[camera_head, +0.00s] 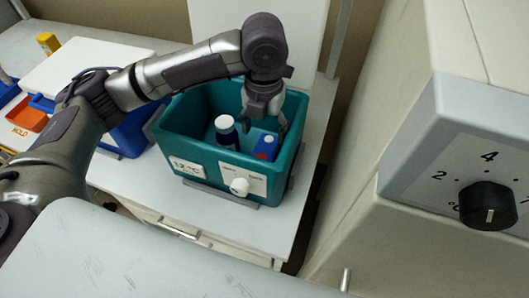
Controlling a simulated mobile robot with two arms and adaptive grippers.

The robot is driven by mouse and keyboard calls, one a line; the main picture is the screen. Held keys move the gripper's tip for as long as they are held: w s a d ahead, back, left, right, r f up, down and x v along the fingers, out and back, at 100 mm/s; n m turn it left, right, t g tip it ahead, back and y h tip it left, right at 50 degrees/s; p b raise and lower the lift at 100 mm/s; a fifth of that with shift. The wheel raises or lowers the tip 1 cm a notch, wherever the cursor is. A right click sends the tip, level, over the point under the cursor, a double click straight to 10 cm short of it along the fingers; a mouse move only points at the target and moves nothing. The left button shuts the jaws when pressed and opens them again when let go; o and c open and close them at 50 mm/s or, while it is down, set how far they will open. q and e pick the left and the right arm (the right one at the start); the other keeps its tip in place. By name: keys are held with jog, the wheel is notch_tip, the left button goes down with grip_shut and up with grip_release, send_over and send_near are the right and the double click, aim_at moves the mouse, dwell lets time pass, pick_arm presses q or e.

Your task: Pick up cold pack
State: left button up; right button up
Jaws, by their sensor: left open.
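A teal open bin (218,166) with a "12 °C" label stands on the white counter. Inside it is a small blue block with a red patch (265,147), which may be the cold pack; I cannot tell for sure. My right gripper is not in view.
A blue box with a white lid (95,72) stands left of the bin, near an orange item (27,114) and a yellow-topped container (48,43). A pale cabinet with a black dial (488,205) fills the right side. The counter front of the bin is clear.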

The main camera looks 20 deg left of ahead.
aim_at(264, 152)
pick_arm(q)
notch_tip(264, 152, down, 4)
jog(key=shift+r, duration=0.1)
jog(key=shift+f+p, duration=0.3)
jog(key=shift+f, duration=0.2)
notch_tip(264, 152, down, 5)
jog(key=shift+w+a+r+p, duration=0.1)
jog(key=shift+r+p, duration=0.1)
jog(key=shift+p, duration=0.25)
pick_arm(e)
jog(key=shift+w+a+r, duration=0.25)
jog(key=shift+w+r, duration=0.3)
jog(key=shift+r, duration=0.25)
pick_arm(q)
jog(key=shift+c, duration=0.2)
jog(key=c, duration=1)
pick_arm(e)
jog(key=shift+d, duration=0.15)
